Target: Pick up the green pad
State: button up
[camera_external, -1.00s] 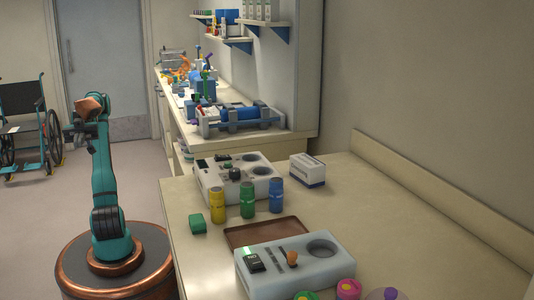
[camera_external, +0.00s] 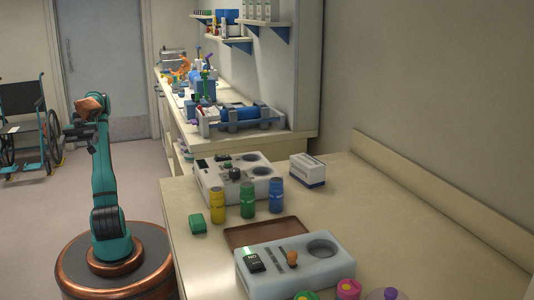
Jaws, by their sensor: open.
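The green pad (camera_external: 198,223) is a small green block lying on the near left part of the beige counter (camera_external: 420,235), close to its left edge. It stands left of the yellow bottle and apart from it. My gripper (camera_external: 75,130) is raised at the top of my teal arm, left of the counter and well away from the pad. It is small in the picture, its fingers are hard to make out, and nothing shows between them. It is open.
Yellow (camera_external: 218,205), green (camera_external: 247,200) and blue (camera_external: 276,195) bottles stand right of the pad. A brown tray (camera_external: 240,238) lies in front of them. White consoles stand behind (camera_external: 262,188) and in front (camera_external: 325,270). The counter's right side is clear.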

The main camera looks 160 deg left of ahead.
jog(key=w+a+n+g+y, duration=0.1)
jog(key=w+a+n+g, duration=0.3)
jog(key=w, duration=0.3)
jog(key=w+a+n+g+y, duration=0.2)
jog(key=w+a+n+g, duration=0.15)
jog(key=w, duration=0.35)
jog(key=n+g+y, duration=0.1)
jog(key=n+g, duration=0.9)
jog(key=n, duration=0.1)
send_over(195, 219)
jog(key=d, duration=0.2)
jog(key=shift+m, duration=0.25)
jog(key=f, duration=1.2)
jog(key=shift+w+f, duration=0.2)
jog(key=shift+f, duration=0.05)
jog(key=shift+s+x, duration=0.15)
jog(key=shift+x, duration=1.3)
jog(key=shift+s+x, duration=0.1)
jog(key=shift+x, duration=1.4)
jog(key=shift+f, duration=0.1)
jog(key=c, duration=1.1)
